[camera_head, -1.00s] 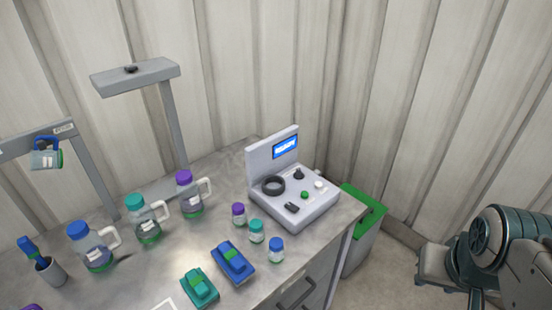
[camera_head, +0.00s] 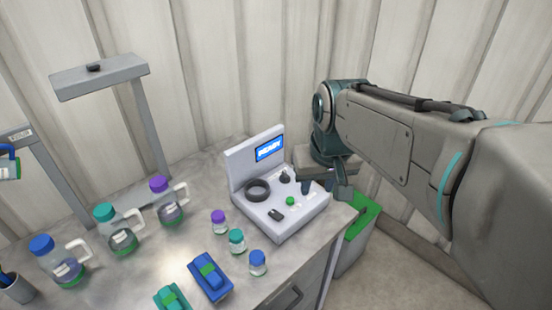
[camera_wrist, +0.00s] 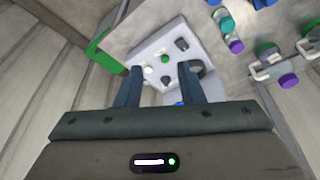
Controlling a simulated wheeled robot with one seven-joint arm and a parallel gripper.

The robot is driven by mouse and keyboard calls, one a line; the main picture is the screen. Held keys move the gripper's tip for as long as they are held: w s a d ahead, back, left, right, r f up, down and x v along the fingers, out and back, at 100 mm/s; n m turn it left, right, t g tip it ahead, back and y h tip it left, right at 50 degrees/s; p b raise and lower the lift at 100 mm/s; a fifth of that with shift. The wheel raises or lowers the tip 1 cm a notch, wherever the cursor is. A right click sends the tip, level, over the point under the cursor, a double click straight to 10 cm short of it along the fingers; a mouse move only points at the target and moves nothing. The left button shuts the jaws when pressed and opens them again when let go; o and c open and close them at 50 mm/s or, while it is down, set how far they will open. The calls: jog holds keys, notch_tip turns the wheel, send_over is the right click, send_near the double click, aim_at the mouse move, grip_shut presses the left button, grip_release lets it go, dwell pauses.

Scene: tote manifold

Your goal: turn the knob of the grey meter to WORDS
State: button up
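The grey meter (camera_head: 276,222) stands on the bench, with a blue screen (camera_head: 269,149) on its upright back panel that seems to read READY. Its small dark knob (camera_head: 285,177) sits below the screen, right of a black ring (camera_head: 257,190). My gripper (camera_head: 324,190) points down above the meter's right part, just right of the knob. In the wrist view my gripper (camera_wrist: 158,72) is open, its two fingers apart with nothing held. The meter's face (camera_wrist: 143,57) lies beyond the fingertips. The knob's pointer direction is too small to read.
A green button (camera_head: 290,201) and a black switch (camera_head: 276,215) are on the meter. Small capped jars (camera_head: 237,240) stand close to its left front. Handled bottles (camera_head: 121,235) stand farther left. A green-rimmed bin (camera_head: 362,216) is beside the bench's right edge.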

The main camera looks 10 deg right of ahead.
jog(key=w+g, duration=0.1)
jog(key=w, duration=0.8)
jog(key=g+b, duration=0.2)
jog(key=b, duration=0.1)
send_over(285, 173)
notch_tip(285, 173, down, 10)
jog(key=shift+n, duration=0.3)
notch_tip(285, 173, down, 14)
jog(key=shift+r+p, duration=0.25)
jog(key=shift+p, duration=0.7)
grip_shut()
